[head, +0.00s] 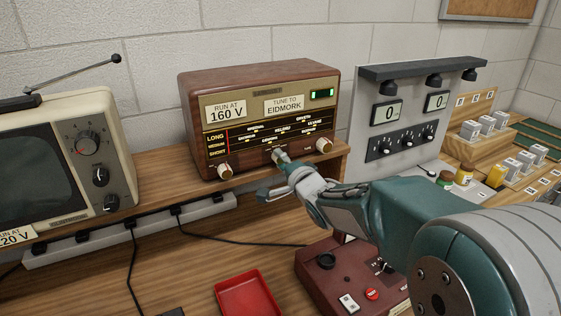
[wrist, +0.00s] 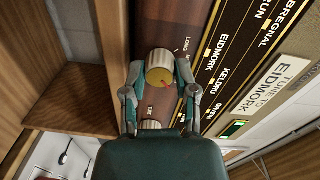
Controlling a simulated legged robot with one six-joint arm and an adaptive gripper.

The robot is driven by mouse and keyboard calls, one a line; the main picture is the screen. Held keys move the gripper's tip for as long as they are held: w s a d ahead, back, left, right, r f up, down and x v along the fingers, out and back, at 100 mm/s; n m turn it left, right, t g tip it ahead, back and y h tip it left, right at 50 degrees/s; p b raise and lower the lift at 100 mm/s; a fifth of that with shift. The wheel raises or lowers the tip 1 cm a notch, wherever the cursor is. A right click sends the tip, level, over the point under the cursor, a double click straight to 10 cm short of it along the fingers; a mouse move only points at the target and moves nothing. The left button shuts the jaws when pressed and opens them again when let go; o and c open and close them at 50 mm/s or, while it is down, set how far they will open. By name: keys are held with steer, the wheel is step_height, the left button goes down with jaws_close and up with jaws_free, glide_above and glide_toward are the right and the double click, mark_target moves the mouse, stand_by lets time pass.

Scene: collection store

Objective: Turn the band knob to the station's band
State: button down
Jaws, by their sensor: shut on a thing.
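A brown wooden radio (head: 262,82) stands on the shelf; its card reads "TUNE TO EIDMORK". Its dial (head: 268,130) has rows LONG, MEDIUM and SHORT. My gripper (head: 280,157) is at the middle knob on the lower front and mostly hides it there. In the wrist view my gripper (wrist: 159,74) is shut on this band knob (wrist: 159,62), one finger on each side. The knob is cream with a yellowish face and a small red mark. "LONG" is printed beside it; the other band marks are hard to read. EIDMORK and KELDRU show on the dial (wrist: 215,65).
A left knob (head: 225,171) and a right knob (head: 324,146) flank the held one. An old television (head: 60,150) stands left. A meter panel (head: 400,125) stands right. A red tray (head: 248,294) and a dark red box (head: 325,275) lie on the bench below.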

steer(key=shift+d+f, duration=0.1)
steer(key=shift+f, duration=0.1)
steer(key=shift+c, duration=2)
jaws_free()
steer(key=shift+w, duration=0.1)
steer(key=v, duration=1.2)
steer(key=shift+r, duration=0.1)
